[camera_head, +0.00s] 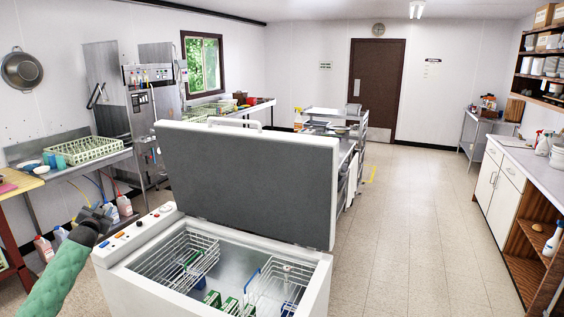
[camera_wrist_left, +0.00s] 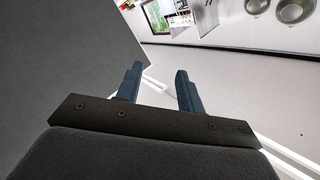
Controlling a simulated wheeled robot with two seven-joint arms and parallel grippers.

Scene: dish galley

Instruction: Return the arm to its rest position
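My left gripper (camera_head: 98,213) is at the lower left in the head view, at the end of my green-sleeved arm. It is raised beside the left end of an open white chest freezer (camera_head: 150,243). In the left wrist view its two blue-grey fingers (camera_wrist_left: 158,70) stand apart with nothing between them, so it is open and empty. My right gripper and arm are in neither view.
The freezer's grey-lined lid (camera_head: 250,175) stands up; wire baskets (camera_head: 180,260) and several green boxes are inside. A steel counter with a dish rack (camera_head: 85,150) lies behind my gripper. Bottles (camera_head: 124,205) stand below it. The floor on the right (camera_head: 410,220) is clear.

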